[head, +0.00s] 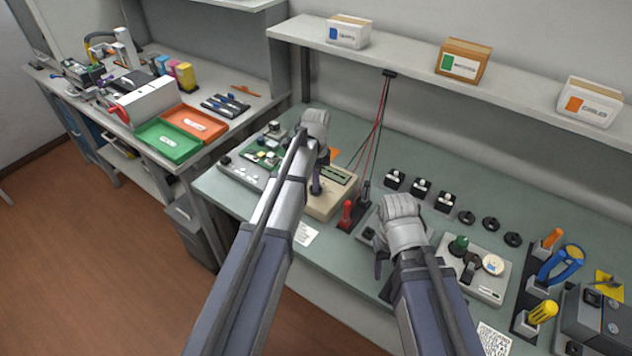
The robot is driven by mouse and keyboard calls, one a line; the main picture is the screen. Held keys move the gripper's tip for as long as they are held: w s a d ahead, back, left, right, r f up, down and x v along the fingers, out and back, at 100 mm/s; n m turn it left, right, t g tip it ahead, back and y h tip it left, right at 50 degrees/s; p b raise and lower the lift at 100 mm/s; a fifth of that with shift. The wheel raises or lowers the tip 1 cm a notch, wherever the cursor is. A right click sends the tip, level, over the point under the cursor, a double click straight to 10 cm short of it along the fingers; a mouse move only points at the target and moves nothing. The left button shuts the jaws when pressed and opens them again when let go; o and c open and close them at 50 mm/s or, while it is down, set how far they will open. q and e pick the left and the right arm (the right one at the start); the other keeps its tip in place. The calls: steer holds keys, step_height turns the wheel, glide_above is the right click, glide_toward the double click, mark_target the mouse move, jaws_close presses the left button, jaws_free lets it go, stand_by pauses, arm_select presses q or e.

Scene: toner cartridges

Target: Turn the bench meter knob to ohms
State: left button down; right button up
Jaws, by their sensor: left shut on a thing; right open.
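The bench meter (325,208) is a beige box with a dark display (337,174), on the green bench in the middle of the head view. My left gripper (317,188) reaches down over the meter's front face, left of and below the display. It is shut on the knob, which its fingers mostly hide. I cannot make out the knob's pointer or the dial markings. My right gripper (379,268) is open and empty. It hangs over the bench to the right of the meter, apart from it.
A stand with a red-handled probe (347,212) and hanging leads is right of the meter. A circuit board (264,158) lies to its left. A fixture with a green knob (459,244) stands right of my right gripper. A shelf (400,61) with boxes runs above.

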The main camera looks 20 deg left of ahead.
arm_select(q)
steer(key=c, duration=0.9)
jaws_free()
step_height(320, 180, up, 8)
steer(key=p, duration=0.8)
steer(key=shift+f, duration=0.1)
arm_select(e)
step_height(320, 180, up, 8)
steer(key=shift+f, duration=0.1)
